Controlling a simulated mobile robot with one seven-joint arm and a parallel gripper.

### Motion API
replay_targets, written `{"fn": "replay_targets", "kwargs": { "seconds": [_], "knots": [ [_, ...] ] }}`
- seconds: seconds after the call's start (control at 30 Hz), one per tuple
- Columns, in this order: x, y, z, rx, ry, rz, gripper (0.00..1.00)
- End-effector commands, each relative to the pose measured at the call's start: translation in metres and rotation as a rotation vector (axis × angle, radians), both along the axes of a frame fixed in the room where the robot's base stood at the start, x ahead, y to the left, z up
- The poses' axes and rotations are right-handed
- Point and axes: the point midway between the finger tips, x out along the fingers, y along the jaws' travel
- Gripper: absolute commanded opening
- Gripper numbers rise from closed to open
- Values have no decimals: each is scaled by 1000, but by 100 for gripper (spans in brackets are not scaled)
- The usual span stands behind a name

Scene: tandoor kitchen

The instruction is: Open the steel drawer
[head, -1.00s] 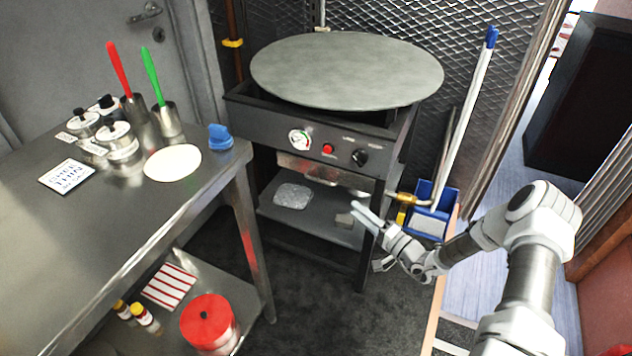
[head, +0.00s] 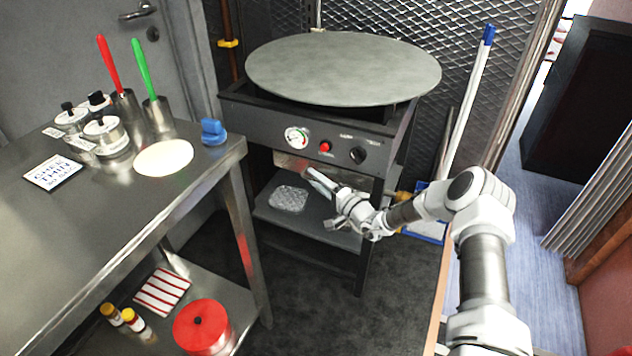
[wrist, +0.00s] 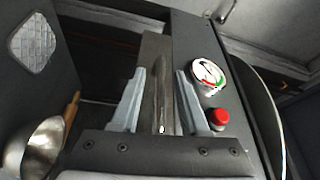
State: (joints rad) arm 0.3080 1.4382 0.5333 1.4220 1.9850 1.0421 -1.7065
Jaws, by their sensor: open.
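The steel drawer (head: 290,162) is the narrow metal front under the control panel of the black griddle stand. In the head view my gripper (head: 318,180) is in front of its right part and hides some of it. In the wrist view the drawer front (wrist: 156,45) is a grey-brown upright strip, and my open gripper (wrist: 160,82) has one finger on each side of a steel bar in line with it. The frames do not show whether the fingers touch the bar. The drawer looks shut.
The round griddle plate (head: 343,68) is above the control panel with its gauge (head: 296,138) and red button (head: 325,147). A lower shelf holds a foil-like block (head: 289,199). A steel table (head: 60,235) stands at the left. Dark floor is free between them.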

Motion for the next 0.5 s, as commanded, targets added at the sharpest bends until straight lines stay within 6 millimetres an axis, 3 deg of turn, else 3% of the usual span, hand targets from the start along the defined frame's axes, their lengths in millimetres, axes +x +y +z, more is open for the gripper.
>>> {"fn": "replay_targets", "kwargs": {
  "seconds": [0.23,0.5],
  "knots": [
    [0,1,0,1,1,0,45],
    [0,0,0,1,1,0,0]
  ]
}}
